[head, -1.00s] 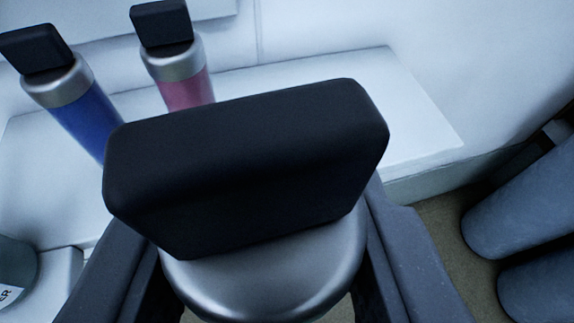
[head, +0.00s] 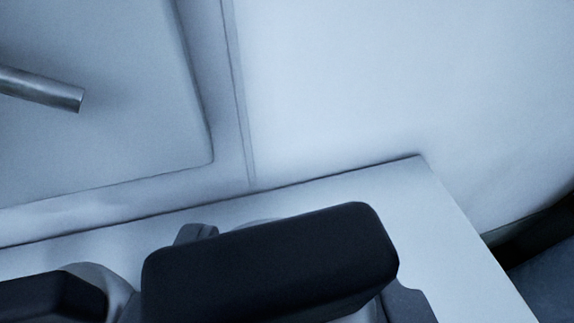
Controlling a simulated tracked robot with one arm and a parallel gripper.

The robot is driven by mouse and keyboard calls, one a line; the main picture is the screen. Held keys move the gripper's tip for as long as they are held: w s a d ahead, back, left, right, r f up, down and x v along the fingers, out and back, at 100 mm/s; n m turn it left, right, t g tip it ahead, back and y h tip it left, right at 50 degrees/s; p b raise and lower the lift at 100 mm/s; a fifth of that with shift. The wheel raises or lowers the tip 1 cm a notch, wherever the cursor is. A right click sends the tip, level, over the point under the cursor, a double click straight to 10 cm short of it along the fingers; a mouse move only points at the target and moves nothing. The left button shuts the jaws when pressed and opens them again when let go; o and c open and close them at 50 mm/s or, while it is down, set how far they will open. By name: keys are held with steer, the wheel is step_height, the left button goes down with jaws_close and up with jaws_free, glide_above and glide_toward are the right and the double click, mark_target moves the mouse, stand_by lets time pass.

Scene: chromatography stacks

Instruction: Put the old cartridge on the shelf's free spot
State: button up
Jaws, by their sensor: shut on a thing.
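My gripper (head: 275,308) is at the bottom middle of the head view, shut on the old cartridge. The cartridge's black block-shaped cap (head: 270,265) fills the lower middle and hides most of the jaws; its body is below the picture edge. The white shelf (head: 450,235) lies behind and to the right of the held cartridge, and its visible right part is bare. I cannot tell whether the cartridge touches the shelf. Another cartridge with a black cap (head: 48,298) and silver collar stands at the lower left. A grey part behind the held cap is mostly hidden.
A white wall (head: 370,80) rises behind the shelf. A pale panel (head: 120,130) with a short metal rod (head: 45,90) sticks out at the upper left. A dark shape (head: 550,270) is beyond the shelf's right edge.

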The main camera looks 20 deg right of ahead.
steer(key=shift+w+d, duration=0.2)
steer(key=shift+w, duration=0.35)
steer(key=shift+w+d, duration=0.15)
steer(key=shift+w, duration=0.4)
steer(key=shift+f+b, duration=0.6)
steer(key=shift+f, duration=1.35)
steer(key=o, duration=1.1)
steer(key=shift+r, duration=0.1)
steer(key=shift+p+v, duration=0.8)
steer(key=shift+v, duration=5.3)
